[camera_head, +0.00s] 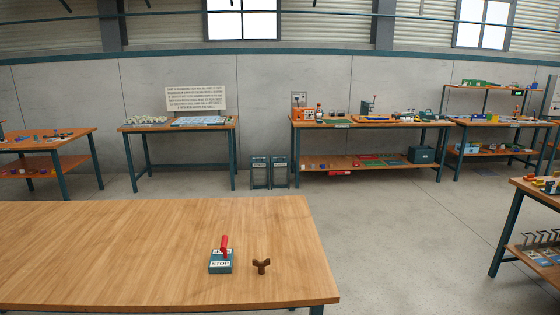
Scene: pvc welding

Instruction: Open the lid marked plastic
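No lid with a readable "plastic" mark shows in the head view. Two dark teal, box-like stands, a left one (259,173) and a right one (280,173), stand side by side on the floor near the back wall. Each has a small pale label near its top, too small to read. I cannot tell whether they have lids. Neither of my grippers is in view.
A wooden table (120,250) fills the near left, bearing a teal STOP box with a red lever (221,258) and a brown three-armed piece (261,266). Workbenches (370,123) line the back wall. Grey floor (410,225) is open right of the near table.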

